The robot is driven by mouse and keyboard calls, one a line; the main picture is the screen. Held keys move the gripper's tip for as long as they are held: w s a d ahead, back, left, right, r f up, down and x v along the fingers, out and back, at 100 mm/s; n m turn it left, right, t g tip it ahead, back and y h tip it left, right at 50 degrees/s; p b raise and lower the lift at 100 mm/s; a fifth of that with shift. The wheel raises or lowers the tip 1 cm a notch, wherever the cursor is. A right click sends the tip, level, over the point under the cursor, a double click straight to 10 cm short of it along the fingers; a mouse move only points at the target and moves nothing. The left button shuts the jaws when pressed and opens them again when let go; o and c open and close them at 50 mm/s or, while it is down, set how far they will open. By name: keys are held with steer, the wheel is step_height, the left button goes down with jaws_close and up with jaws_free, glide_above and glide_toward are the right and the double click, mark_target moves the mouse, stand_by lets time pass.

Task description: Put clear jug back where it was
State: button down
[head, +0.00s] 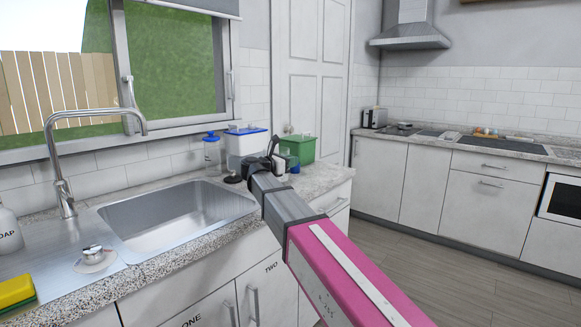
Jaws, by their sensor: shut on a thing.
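My gripper (273,148) is over the far part of the sink counter, seen from behind along my arm. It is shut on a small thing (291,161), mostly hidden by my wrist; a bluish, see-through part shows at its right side. This seems to be the clear jug, but its shape is not plain. Whether it touches the counter cannot be told.
A clear container with a blue lid (212,153) and a white tub with a blue lid (247,144) stand left of my gripper. A green bin (300,147) stands behind it. The sink (178,215) and tap (62,170) are at left.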

steer(key=shift+f, duration=0.95)
steer(key=c, duration=1.1)
jaws_free()
steer(key=shift+o, duration=0.2)
steer(key=v, duration=1.2)
